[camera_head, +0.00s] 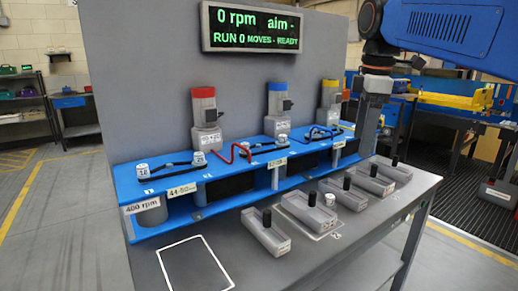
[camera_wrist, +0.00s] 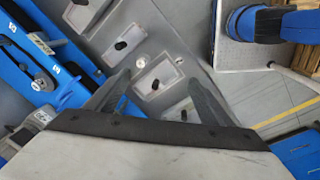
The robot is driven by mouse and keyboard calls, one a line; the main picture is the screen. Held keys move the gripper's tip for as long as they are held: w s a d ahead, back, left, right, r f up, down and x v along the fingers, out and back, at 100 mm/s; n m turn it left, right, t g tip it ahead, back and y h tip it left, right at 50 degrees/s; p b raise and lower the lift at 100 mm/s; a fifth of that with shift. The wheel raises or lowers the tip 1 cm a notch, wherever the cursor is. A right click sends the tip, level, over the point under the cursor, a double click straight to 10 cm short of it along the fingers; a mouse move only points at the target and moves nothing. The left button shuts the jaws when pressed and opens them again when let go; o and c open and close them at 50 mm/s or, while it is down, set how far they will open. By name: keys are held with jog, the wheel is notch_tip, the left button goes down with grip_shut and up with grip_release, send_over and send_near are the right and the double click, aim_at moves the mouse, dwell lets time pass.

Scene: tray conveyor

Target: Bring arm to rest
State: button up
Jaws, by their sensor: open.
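My gripper (camera_head: 369,140) hangs at the right of the head view, in front of the right end of the blue rack and above the far end of the bench. Its two fingers show in the wrist view (camera_wrist: 160,80), spread apart with nothing held between them. Grey block-like trays with black knobs lie on the bench below; the nearest one (camera_head: 265,232) is at the front and one shows in the wrist view (camera_wrist: 158,65) beyond the fingers. My blue arm comes in from the upper right.
The blue rack (camera_head: 190,200) carries motors with red, blue and yellow caps (camera_head: 330,93). A display (camera_head: 252,27) reads "0 rpm" and "RUN 0 MOVES - READY". A white-outlined area (camera_head: 195,262) on the bench front is bare. A small metal cylinder (camera_head: 330,199) stands among the trays.

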jog(key=s+d+f+m+t, duration=0.1)
jog(key=s+d+f+m, duration=0.1)
jog(key=s+f+m, duration=0.5)
jog(key=s+d+f+m+t, duration=0.2)
jog(key=s+f+m, duration=0.6)
jog(key=s+f, duration=0.6)
notch_tip(320, 180, down, 9)
jog(key=shift+s+r, duration=0.2)
jog(key=shift+s, duration=0.1)
